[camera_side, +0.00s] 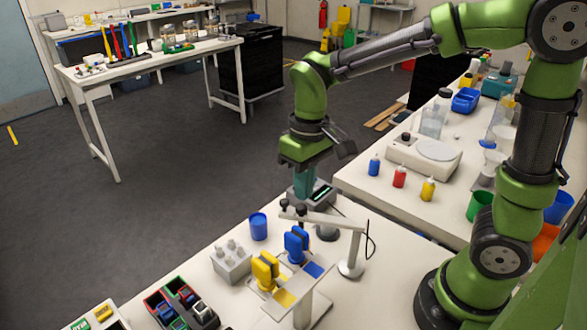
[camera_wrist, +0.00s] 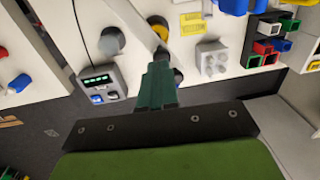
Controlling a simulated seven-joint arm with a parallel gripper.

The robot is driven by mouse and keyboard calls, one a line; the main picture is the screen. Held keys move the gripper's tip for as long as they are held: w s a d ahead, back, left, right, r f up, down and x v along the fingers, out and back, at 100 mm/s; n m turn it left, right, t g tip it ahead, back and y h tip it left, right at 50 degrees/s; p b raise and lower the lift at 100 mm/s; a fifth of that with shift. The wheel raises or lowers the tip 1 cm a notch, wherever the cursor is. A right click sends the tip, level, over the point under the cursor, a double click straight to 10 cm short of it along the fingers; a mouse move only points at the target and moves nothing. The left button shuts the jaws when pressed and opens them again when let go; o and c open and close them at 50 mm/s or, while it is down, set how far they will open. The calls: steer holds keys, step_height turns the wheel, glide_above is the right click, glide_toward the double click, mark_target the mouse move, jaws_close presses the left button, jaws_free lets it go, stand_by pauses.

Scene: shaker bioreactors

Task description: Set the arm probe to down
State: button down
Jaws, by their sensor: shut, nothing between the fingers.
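A grey probe arm (camera_side: 325,219) reaches out from a small post on a round base (camera_side: 351,268) in the side view. It looks about level and carries dark knobs (camera_side: 301,210) at its left end. It also shows in the wrist view (camera_wrist: 138,28), partly hidden by my fingers. A grey meter (camera_side: 322,192) with a lit display stands behind it; the meter also shows in the wrist view (camera_wrist: 99,84). My gripper (camera_side: 303,194), with teal fingers, points down, shut and empty, above the arm's left end. In the wrist view the fingertips (camera_wrist: 158,68) overlap that end; contact cannot be told.
A blue cup (camera_side: 258,227), a white block (camera_side: 231,263) and blue (camera_side: 296,245) and yellow (camera_side: 265,271) pieces stand close by. A divided bin (camera_side: 181,304) is at the front left. A balance (camera_side: 425,156) and small bottles (camera_side: 399,177) occupy the right bench.

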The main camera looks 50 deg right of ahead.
step_height(320, 180, up, 12)
steer(key=f, duration=0.1)
steer(key=s+d+f+m+t+y, duration=0.1)
steer(key=s+d+f+m+t, duration=0.3)
steer(key=s+t, duration=0.3)
steer(key=shift+s+d, duration=0.6)
steer(key=shift+s, duration=0.25)
